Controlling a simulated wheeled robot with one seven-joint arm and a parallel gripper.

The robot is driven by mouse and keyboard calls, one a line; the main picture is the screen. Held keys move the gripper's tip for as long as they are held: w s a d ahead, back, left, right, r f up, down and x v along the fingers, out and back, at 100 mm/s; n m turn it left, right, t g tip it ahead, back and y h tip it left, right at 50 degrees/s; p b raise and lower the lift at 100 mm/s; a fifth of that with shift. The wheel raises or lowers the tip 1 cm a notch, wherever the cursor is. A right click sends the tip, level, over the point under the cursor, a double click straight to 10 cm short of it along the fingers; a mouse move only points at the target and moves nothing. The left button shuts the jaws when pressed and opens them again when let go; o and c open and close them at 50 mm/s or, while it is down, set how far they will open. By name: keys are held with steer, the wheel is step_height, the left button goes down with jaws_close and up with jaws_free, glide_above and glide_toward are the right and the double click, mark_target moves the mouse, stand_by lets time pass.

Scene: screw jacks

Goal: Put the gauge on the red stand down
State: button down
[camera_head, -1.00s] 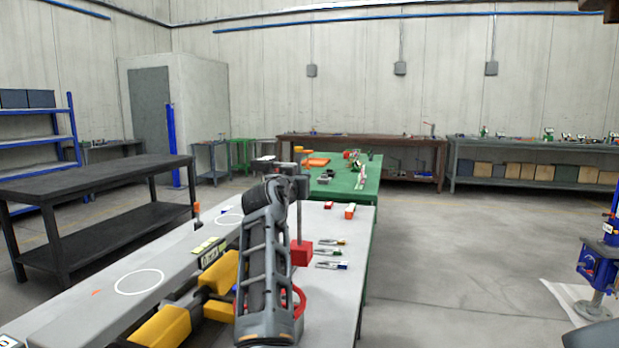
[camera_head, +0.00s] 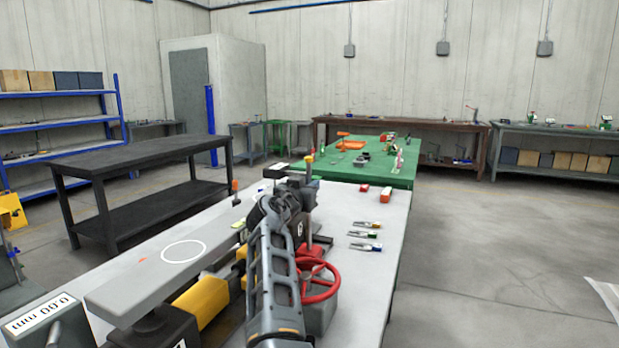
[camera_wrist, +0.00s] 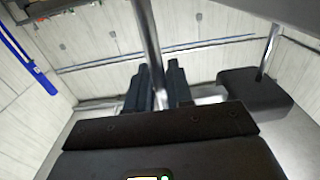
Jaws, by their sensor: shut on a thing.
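My gripper (camera_head: 303,188) is beyond the grey arm in the head view. In the wrist view its two dark fingers (camera_wrist: 160,88) are closed around a thin metal post (camera_wrist: 151,45). This post (camera_head: 309,215) belongs to the gauge on the red stand and shows upright in the head view, with a yellow-orange top (camera_head: 309,159).
A red handwheel (camera_head: 320,284) stands beside my arm. A green table (camera_head: 390,178) stands beyond. Open floor (camera_head: 480,270) lies to the right.

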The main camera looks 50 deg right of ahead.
steer(key=shift+f, duration=0.1)
stand_by(0.4)
steer(key=c, duration=1.5)
jaws_free()
steer(key=shift+f, duration=0.35)
steer(key=o, duration=0.5)
steer(key=shift+r, duration=0.1)
steer(key=shift+r, duration=0.15)
steer(key=b+v, duration=0.1)
steer(key=v, duration=1.1)
steer(key=shift+b, duration=0.35)
